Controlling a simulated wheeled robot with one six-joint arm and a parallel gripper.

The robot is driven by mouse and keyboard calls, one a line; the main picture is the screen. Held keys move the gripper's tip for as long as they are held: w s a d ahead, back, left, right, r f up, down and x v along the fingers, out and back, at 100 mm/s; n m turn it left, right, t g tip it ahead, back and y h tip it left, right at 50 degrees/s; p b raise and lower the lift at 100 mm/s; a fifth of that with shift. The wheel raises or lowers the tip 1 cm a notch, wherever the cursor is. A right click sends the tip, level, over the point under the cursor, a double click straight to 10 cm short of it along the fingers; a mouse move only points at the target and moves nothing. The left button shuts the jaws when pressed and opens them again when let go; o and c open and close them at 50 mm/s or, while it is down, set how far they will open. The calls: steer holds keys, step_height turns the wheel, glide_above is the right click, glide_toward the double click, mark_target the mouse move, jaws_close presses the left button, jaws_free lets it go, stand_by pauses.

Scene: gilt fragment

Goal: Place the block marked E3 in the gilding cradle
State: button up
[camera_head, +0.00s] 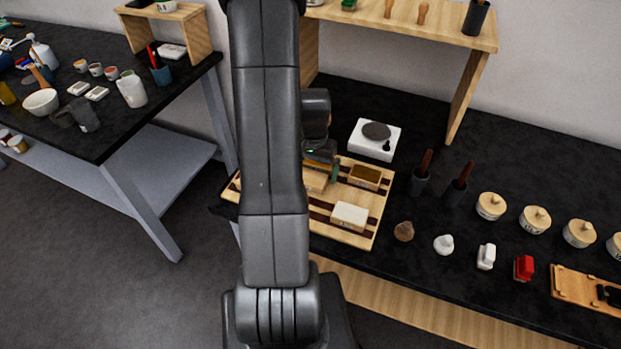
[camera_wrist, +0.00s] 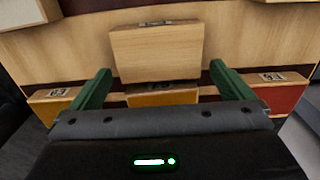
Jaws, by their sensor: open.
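My gripper (camera_wrist: 160,72) is open, its two green fingers apart on either side of a pale wooden block (camera_wrist: 157,52). Nothing is clearly held. An orange-yellow piece with a small tag (camera_wrist: 162,97) lies nearer, partly hidden by my gripper. An orange tagged piece (camera_wrist: 53,103) is at left and a red tagged piece (camera_wrist: 283,95) at right. I cannot read the tags surely, so I cannot tell which is E3. In the head view my gripper (camera_head: 322,168) is low over a striped wooden board (camera_head: 372,225), partly hidden by my arm. I cannot identify the gilding cradle surely.
The board also carries a white-topped block (camera_head: 349,215) and a dark gold block (camera_head: 365,176). A white device with a dark disc (camera_head: 375,140) stands behind. Brush cups, lidded jars (camera_head: 490,206) and small items fill the right. A wooden shelf (camera_head: 420,25) stands behind.

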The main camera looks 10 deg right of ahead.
steer(key=c, duration=1.1)
